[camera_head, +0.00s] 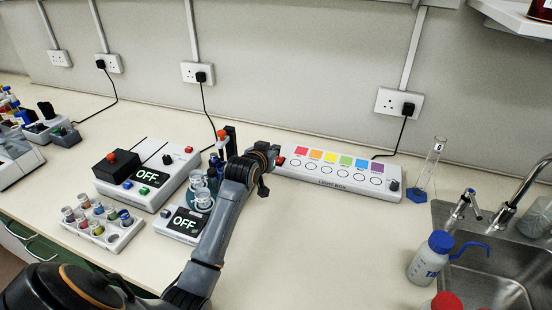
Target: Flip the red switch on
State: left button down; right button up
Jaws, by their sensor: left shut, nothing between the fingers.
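A white light box (330,179) lies on the bench against the back wall, with a row of coloured squares and round buttons below them. A small red part (281,161), which looks like a red switch, sits at its left end; its position is too small to read. My left gripper (268,172) is shut and empty, right beside that left end. I cannot tell whether it touches the red part. My left arm reaches in from the lower left. My right gripper is not in view.
Left of my arm stand a white device (150,196) with a dark lid and an OFF display, a second OFF device (172,228) and a vial rack (78,236). A measuring cylinder (432,162), wash bottle (428,262) and sink (490,262) are at right. The front middle bench is clear.

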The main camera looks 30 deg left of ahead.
aim_at(280, 159)
pick_arm(q)
jog(key=x, duration=0.2)
jog(key=shift+w+f, duration=0.25)
jog(key=shift+w, duration=0.1)
jog(key=f, duration=0.2)
jog(key=shift+s+f+p, duration=0.3)
jog(key=shift+p, duration=0.1)
jog(key=shift+s+f, duration=0.1)
jog(key=shift+f, duration=0.45)
jog(key=shift+s+d+f, duration=0.1)
jog(key=shift+s+f, duration=0.05)
jog(key=shift+f, duration=0.3)
jog(key=shift+r+p, duration=0.8)
jog(key=shift+p, duration=0.3)
